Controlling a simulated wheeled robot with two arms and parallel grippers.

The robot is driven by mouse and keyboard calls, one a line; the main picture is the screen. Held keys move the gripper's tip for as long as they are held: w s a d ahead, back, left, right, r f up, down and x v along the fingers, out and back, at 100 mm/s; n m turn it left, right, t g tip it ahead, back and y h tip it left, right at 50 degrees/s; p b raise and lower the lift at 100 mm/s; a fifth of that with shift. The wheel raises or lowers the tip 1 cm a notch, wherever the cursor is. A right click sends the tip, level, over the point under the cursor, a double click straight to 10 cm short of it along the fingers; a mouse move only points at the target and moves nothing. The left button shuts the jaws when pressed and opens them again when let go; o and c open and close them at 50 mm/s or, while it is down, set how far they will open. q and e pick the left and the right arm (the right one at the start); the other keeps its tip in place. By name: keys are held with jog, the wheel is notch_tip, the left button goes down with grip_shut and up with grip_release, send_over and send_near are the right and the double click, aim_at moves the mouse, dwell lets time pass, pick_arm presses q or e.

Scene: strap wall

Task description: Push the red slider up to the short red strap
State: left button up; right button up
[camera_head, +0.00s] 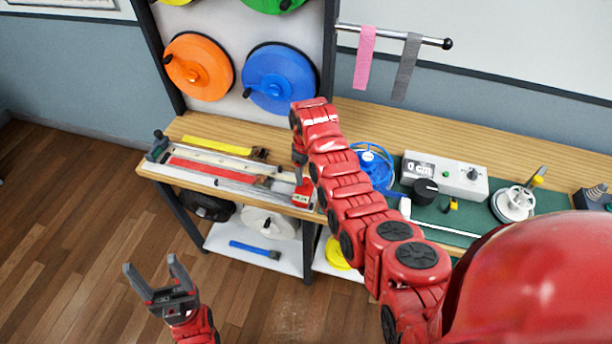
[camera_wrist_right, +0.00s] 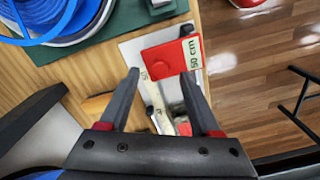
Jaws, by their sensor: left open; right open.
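The red slider (camera_head: 303,192) sits at the right end of a measuring rail on the bench. In the right wrist view it is a flat red block (camera_wrist_right: 166,60) beside a "50 cm" label, just beyond my fingertips. A red strap (camera_head: 215,170) lies along the rail to the left, apart from the slider. My right gripper (camera_head: 299,163) is open above the rail's right end, beside the slider; its fingers are partly hidden in the head view. In the wrist view its fingertips (camera_wrist_right: 160,77) are apart and empty. My left gripper (camera_head: 151,264) is open and empty, over the floor.
A yellow strip (camera_head: 217,144) lies behind the rail. A blue reel (camera_head: 372,166) and a grey "0 cm" box (camera_head: 445,177) stand to the right. Pink (camera_head: 365,57) and grey (camera_head: 407,66) straps hang from a rod. Floor in front is free.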

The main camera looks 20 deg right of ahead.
aim_at(303, 191)
jog(key=shift+f, duration=1.15)
grip_shut()
dwell(0.7)
